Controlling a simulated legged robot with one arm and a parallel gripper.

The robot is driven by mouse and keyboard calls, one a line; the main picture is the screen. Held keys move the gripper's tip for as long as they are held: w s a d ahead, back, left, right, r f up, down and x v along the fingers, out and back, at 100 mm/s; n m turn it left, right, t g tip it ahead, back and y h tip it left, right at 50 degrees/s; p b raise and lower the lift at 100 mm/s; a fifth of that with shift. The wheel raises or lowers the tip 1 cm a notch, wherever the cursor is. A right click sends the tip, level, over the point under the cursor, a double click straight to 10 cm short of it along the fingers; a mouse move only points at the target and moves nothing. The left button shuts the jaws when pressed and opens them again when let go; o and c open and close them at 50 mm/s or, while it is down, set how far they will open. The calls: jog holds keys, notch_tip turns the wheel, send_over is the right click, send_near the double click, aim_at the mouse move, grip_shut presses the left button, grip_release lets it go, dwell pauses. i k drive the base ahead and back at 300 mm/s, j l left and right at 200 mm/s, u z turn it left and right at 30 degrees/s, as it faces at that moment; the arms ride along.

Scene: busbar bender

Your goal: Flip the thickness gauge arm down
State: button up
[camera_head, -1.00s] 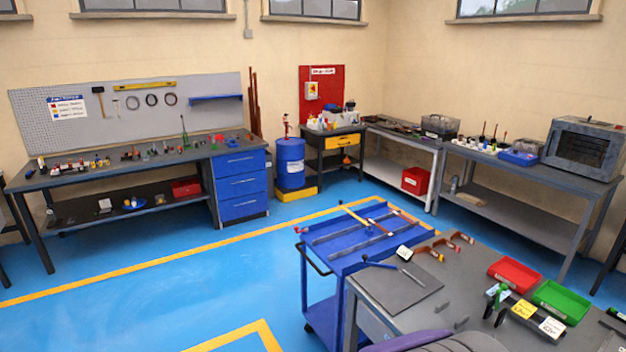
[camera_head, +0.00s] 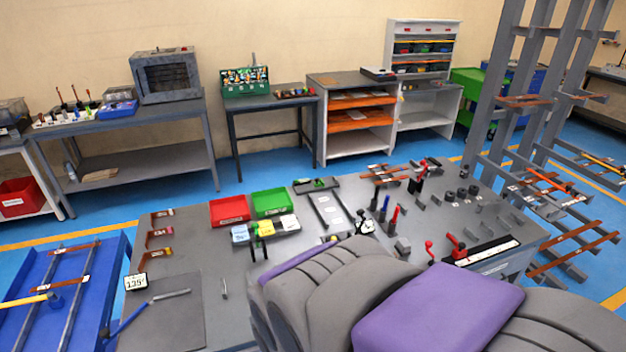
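The grey work table (camera_head: 190,262) stands in front of me with bending tools on it. A small device with a round white dial (camera_head: 366,222) stands near its middle, just beyond my arm; I cannot tell whether it is the thickness gauge, and no gauge arm is clear at this size. Red-knobbed levers (camera_head: 430,250) stand to its right, near a long scale strip (camera_head: 487,249). My arm's grey and purple links fill the bottom right and hide part of the table's near side. My gripper is not in view.
A red bin (camera_head: 229,210) and a green bin (camera_head: 270,203) sit on the table, with an angle display (camera_head: 136,282) at left. A blue cart (camera_head: 98,268) stands to the left. A tall grey rack (camera_head: 495,85) with copper bars stands at right.

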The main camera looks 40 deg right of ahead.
aim_at(361, 213)
jog(key=i+j+z, duration=0.15)
jog(key=z, duration=0.3)
jog(key=j+z, duration=0.35)
jog(key=z, duration=0.15)
jog(key=i+j+z, duration=0.1)
jog(key=j+z, duration=0.55)
jog(key=z, duration=0.25)
